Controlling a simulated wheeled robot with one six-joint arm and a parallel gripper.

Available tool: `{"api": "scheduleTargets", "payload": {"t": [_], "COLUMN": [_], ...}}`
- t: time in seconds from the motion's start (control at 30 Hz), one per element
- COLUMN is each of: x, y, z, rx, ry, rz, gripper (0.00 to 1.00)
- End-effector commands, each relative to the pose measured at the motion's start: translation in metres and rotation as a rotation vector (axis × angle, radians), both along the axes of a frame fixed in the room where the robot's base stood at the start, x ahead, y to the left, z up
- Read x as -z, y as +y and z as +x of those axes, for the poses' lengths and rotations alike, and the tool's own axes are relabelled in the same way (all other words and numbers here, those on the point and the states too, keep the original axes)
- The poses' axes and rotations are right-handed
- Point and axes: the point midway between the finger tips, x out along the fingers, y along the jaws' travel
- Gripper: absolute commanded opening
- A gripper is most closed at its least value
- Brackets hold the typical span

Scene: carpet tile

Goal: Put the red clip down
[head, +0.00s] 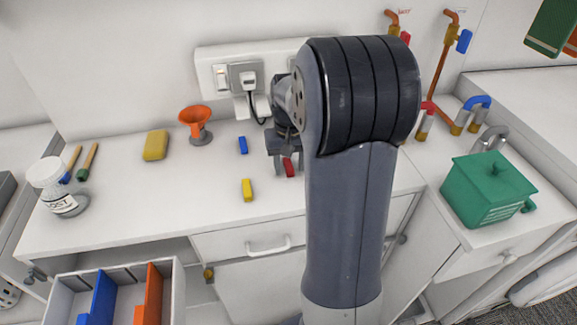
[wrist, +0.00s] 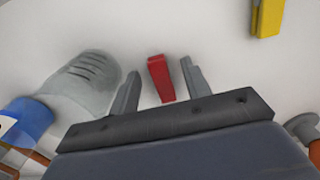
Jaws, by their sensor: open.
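The red clip (head: 289,167) lies on the white countertop (head: 120,215), just below my gripper (head: 286,160) in the head view. In the wrist view the red clip (wrist: 161,78) sits between the two grey fingers of my gripper (wrist: 161,84). The fingers are spread, with a clear gap on each side of the clip, so the jaws are open and do not hold it. My arm hides the counter to the right of the clip in the head view.
A yellow clip (head: 247,189) and a blue clip (head: 243,145) lie to the left. An orange funnel (head: 196,122), yellow sponge (head: 156,145) and jar (head: 61,190) stand farther left. A green box (head: 487,190) and copper pipes (head: 440,75) are at right.

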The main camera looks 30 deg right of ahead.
Motion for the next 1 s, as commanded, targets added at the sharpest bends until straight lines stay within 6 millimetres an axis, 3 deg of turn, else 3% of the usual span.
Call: {"api": "scheduleTargets", "payload": {"t": [0.2, 0.73, 1.0], "x": [0.0005, 0.0003, -0.0008], "y": [0.0000, 0.0001, -0.0001], "z": [0.0001, 0.0001, 0.0002], "rx": [0.000, 0.000, 0.000], "ry": [0.000, 0.000, -0.001], "rz": [0.000, 0.000, 0.000], "gripper": [0.45, 0.01, 0.00]}}
